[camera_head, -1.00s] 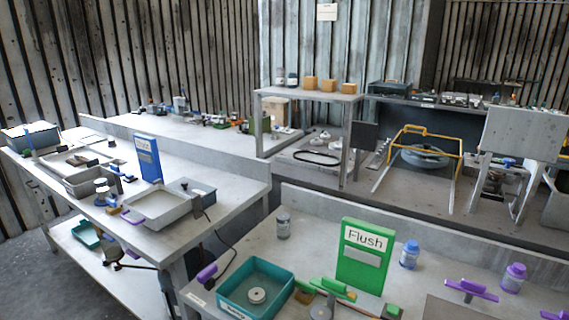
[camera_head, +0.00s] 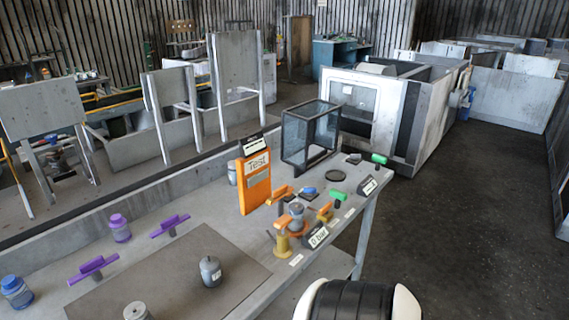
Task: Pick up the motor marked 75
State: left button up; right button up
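A grey cylinder with a short shaft on top, which looks like a motor (camera_head: 210,271), stands upright on the dark mat (camera_head: 180,284) at the lower middle left. It bears a small pale mark that is too small to read surely. A second grey cylinder (camera_head: 137,312) stands at the mat's front and is cut off by the bottom edge. I cannot tell which one is marked 75. Neither gripper is in view; a black and white part of my own arm shows at the bottom.
An orange Test sign (camera_head: 255,182), orange and yellow fixtures (camera_head: 283,238) and a black-framed box (camera_head: 310,137) stand to the right. Open floor (camera_head: 470,220) lies beyond the bench's right end.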

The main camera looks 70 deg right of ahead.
aim_at(210, 266)
jog(key=z, duration=1.55)
